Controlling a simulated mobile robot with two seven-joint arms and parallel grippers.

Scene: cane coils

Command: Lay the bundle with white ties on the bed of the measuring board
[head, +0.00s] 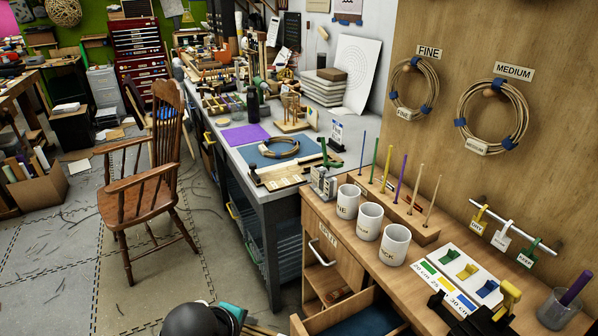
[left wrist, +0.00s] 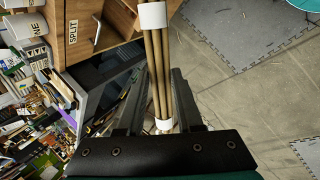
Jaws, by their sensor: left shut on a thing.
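My left gripper (left wrist: 162,74) is shut on a bundle of pale canes (left wrist: 157,60) in the left wrist view. One white tie (left wrist: 152,16) is beyond the fingertips, the other (left wrist: 164,125) between the fingers near the palm. The bundle is held clear of the floor, in front of the cabinet. In the head view only its cane ends (head: 262,331) show at the bottom edge. A long pale wooden board with labels (head: 282,174), probably the measuring board, lies on the grey workbench, well away from the bundle.
Three white mugs (head: 369,221) and a peg rack (head: 405,212) stand on the wooden counter. A drawer (head: 352,312) is open below. A blue mat with a cane coil (head: 283,147) lies behind the board. A wooden chair (head: 149,185) stands left of the workbench.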

